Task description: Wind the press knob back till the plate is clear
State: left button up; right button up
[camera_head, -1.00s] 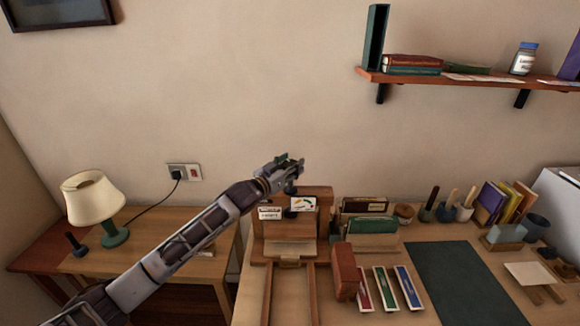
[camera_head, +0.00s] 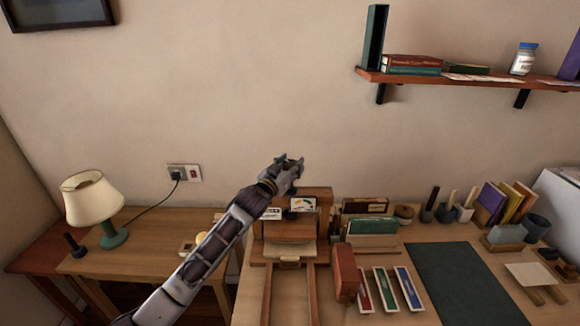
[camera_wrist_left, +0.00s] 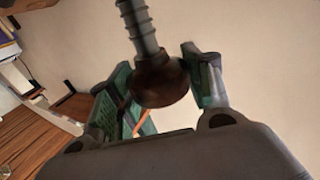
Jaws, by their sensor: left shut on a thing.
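The wooden press (camera_head: 318,232) stands at the left end of the desk, with two small cards on its top front. My left gripper (camera_head: 289,164) is above the press top, against the wall behind. In the left wrist view the round dark brown knob (camera_wrist_left: 160,84) sits between the two green-padded fingers of my left gripper (camera_wrist_left: 165,90), which is shut on it. A grey threaded screw (camera_wrist_left: 140,28) runs from the knob. In the head view the knob is hidden by the gripper. I cannot tell how far the press plate is from the bed. My right gripper is not in view.
A red-brown block (camera_head: 345,272) and several slim coloured boxes lie right of the press. A dark green mat (camera_head: 465,285) covers the desk's middle. A lamp (camera_head: 93,200) stands on the side table at left. The wall shelf (camera_head: 470,79) is higher up, at right.

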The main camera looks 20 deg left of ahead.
pick_arm(q)
jog(key=shift+n+y, duration=0.4)
jog(key=shift+y, duration=0.2)
jog(key=o, duration=1)
jog(key=shift+s, duration=0.1)
jog(key=shift+s+a, duration=0.2)
jog(key=shift+s, duration=1.75)
jog(key=shift+s+a, duration=0.25)
jog(key=shift+s, duration=1.7)
jog(key=shift+s+a, duration=0.2)
jog(key=shift+s, duration=1.75)
